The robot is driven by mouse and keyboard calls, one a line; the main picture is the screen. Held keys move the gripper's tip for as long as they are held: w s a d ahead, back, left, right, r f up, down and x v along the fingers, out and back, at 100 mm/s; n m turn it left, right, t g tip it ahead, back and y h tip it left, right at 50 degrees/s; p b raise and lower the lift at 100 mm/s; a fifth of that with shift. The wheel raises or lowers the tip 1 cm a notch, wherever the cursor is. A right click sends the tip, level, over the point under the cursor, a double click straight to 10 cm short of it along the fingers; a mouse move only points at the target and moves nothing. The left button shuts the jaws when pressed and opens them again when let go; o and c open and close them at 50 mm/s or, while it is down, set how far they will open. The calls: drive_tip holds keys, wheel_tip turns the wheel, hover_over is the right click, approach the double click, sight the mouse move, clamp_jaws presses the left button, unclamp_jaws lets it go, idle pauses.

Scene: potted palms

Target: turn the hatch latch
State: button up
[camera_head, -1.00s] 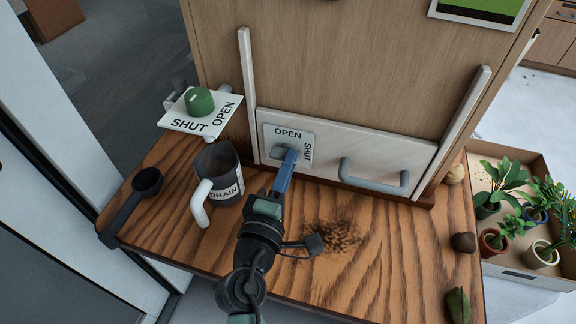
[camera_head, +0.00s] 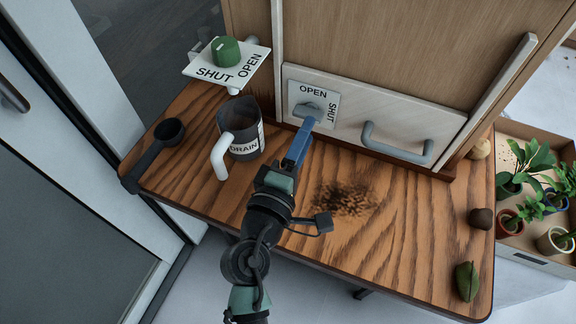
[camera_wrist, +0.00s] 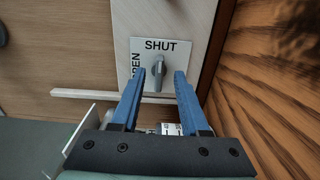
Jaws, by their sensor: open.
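The hatch latch (camera_head: 311,108) is a grey knob on a white plate marked OPEN at its top and SHUT at its right in the head view. In the wrist view, the latch (camera_wrist: 157,76) lies with its long axis towards the word SHUT. My gripper (camera_head: 309,123) has blue fingers and reaches up to the latch from the front. In the wrist view, my gripper (camera_wrist: 160,73) is open, with one finger on each side of the latch and gaps visible. Whether the fingers overlap the latch in depth is unclear. The pale hatch panel (camera_head: 400,112) has a grey bar handle (camera_head: 397,152).
A green knob (camera_head: 226,50) on another OPEN/SHUT plate stands left of the hatch. A jug marked DRAIN (camera_head: 240,128) and a black scoop (camera_head: 160,145) are on the wooden table (camera_head: 400,240). Spilled soil (camera_head: 345,198) lies right of my arm. Potted plants fill a box (camera_head: 520,255) at right.

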drive_tip(key=v, duration=1)
drive_tip(key=shift+b, duration=0.4)
